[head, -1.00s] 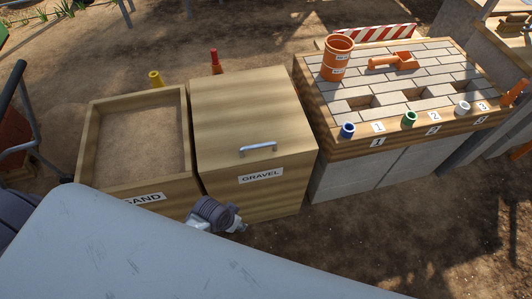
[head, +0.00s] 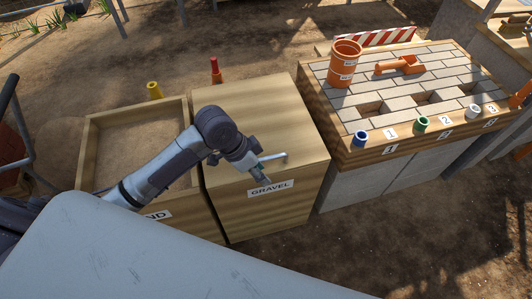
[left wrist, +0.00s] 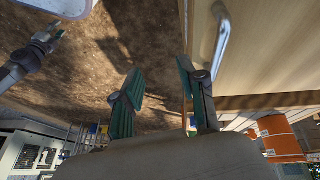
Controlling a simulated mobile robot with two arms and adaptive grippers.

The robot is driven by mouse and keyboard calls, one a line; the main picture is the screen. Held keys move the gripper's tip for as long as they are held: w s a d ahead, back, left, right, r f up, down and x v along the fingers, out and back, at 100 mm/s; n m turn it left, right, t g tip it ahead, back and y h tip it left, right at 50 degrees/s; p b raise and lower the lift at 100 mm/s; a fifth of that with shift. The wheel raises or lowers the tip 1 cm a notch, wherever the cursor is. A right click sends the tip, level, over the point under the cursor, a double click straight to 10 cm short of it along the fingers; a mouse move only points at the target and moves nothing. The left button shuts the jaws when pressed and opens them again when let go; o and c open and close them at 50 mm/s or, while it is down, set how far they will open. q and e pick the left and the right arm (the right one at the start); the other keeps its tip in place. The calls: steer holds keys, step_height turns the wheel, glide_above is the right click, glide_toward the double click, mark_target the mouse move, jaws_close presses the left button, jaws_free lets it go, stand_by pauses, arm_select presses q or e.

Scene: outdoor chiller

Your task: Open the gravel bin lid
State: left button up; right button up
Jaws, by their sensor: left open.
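The gravel bin (head: 232,214) is a wooden box with a GRAVEL label, and its wooden lid (head: 268,104) lies flat and closed on top. A silver bar handle (head: 279,156) sits near the lid's front edge, partly hidden behind my left gripper (head: 263,178). The gripper is open and empty at the handle's left part. In the left wrist view, the open fingers of my left gripper (left wrist: 158,80) are apart, with the handle (left wrist: 222,38) beside the right finger, not between them. Contact is unclear. What looks like my right gripper (left wrist: 54,32) shows small at upper left.
The open sand bin (head: 88,140) stands left of the gravel bin, partly behind my left arm. Bare ground lies in front of the bench.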

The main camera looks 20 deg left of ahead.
arm_select(q)
steer(key=m+g, duration=0.1)
glide_toward(268, 157)
steer(key=shift+h, duration=0.3)
steer(key=x, duration=0.5)
steer(key=b+x, duration=0.1)
steer(key=x, duration=0.2)
steer(key=shift+a+f, duration=0.15)
steer(key=shift+f, duration=0.2)
jaws_close()
